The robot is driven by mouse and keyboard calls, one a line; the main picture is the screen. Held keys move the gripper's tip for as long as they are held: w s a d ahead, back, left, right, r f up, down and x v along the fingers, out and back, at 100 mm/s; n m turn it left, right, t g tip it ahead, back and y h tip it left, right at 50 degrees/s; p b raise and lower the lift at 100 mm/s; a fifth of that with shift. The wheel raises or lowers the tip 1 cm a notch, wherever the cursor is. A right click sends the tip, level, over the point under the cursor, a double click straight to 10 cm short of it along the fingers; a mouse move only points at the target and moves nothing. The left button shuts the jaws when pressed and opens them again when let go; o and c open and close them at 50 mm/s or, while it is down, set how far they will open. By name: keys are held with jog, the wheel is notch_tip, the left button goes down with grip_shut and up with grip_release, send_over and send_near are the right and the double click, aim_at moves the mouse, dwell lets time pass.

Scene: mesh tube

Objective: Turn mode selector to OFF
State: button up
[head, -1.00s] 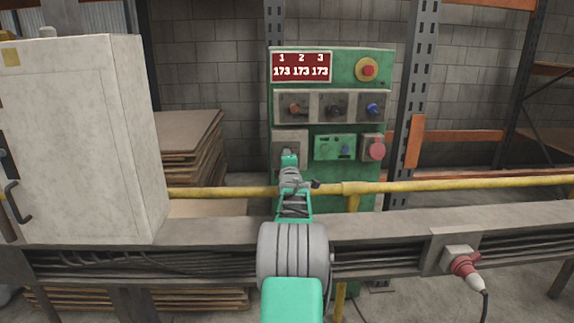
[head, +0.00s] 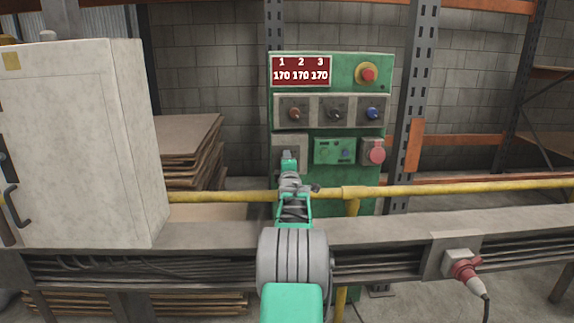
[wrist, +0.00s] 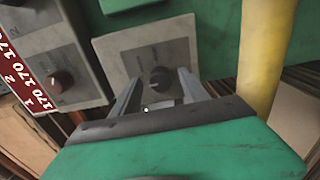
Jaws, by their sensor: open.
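The green control panel (head: 345,98) stands beyond the yellow rail. A dark rotary knob (wrist: 160,77) on a square grey plate (wrist: 122,52) fills the middle of the wrist view. In the head view this plate (head: 280,142) is at the panel's lower left, and my gripper (head: 289,156) hides its knob. My gripper (wrist: 161,84) is open, with one finger on each side of the knob. I cannot tell whether the fingers touch it. Markings around the knob are too small to read.
A red button (head: 368,74) and a red socket (head: 376,151) are at right. A yellow pipe (head: 430,188) crosses in front, under my arm.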

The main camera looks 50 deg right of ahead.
jog(key=v, duration=0.7)
jog(key=shift+s+a+p, duration=0.25)
jog(key=shift+a+p, duration=0.05)
jog(key=shift+p, duration=0.05)
